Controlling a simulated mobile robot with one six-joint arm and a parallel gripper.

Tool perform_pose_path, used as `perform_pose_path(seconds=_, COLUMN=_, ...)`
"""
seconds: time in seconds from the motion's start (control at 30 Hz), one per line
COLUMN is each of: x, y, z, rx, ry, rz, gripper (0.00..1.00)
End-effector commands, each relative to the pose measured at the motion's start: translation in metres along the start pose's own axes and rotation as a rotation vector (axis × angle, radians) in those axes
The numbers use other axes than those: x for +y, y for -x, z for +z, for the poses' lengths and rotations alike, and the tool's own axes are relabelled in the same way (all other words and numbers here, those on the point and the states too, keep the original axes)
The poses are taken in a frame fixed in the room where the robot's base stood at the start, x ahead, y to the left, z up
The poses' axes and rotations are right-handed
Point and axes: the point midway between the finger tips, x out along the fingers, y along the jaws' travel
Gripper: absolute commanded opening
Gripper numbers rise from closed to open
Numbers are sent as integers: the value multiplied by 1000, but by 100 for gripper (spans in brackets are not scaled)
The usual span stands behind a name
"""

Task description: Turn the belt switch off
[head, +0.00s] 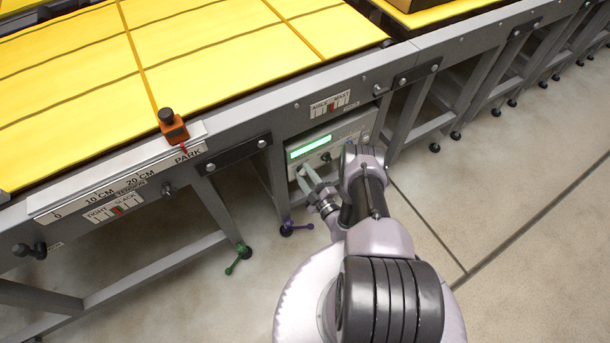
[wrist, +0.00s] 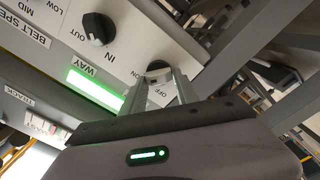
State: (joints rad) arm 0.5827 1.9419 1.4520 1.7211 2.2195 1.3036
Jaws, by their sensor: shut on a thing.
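The belt switch (wrist: 158,68) is a round knob on the pale control panel, with ON printed to its left and OFF below it in the wrist view. My gripper (wrist: 163,78) has its two fingers at the knob, one on either side, and is shut on it. Which mark the knob points to I cannot tell. In the head view the control panel (head: 322,143) sits under the belt frame, with my gripper (head: 308,175) at its lower front. The switch itself is hidden or too small to make out there.
A black knob (wrist: 97,28) marked IN and OUT sits beside the switch, near a lit green display (wrist: 95,90). The yellow belt (head: 210,55) runs above. Frame legs (head: 410,110) stand right of the panel. The floor at the right (head: 520,190) is clear.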

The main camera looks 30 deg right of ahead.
Motion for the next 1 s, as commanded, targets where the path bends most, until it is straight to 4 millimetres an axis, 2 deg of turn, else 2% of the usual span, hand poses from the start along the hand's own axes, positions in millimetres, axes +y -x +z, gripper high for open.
perform_pose_path(seconds=1.0, x=-5, y=-1, z=3, rx=0, ry=940, rz=3, gripper=0)
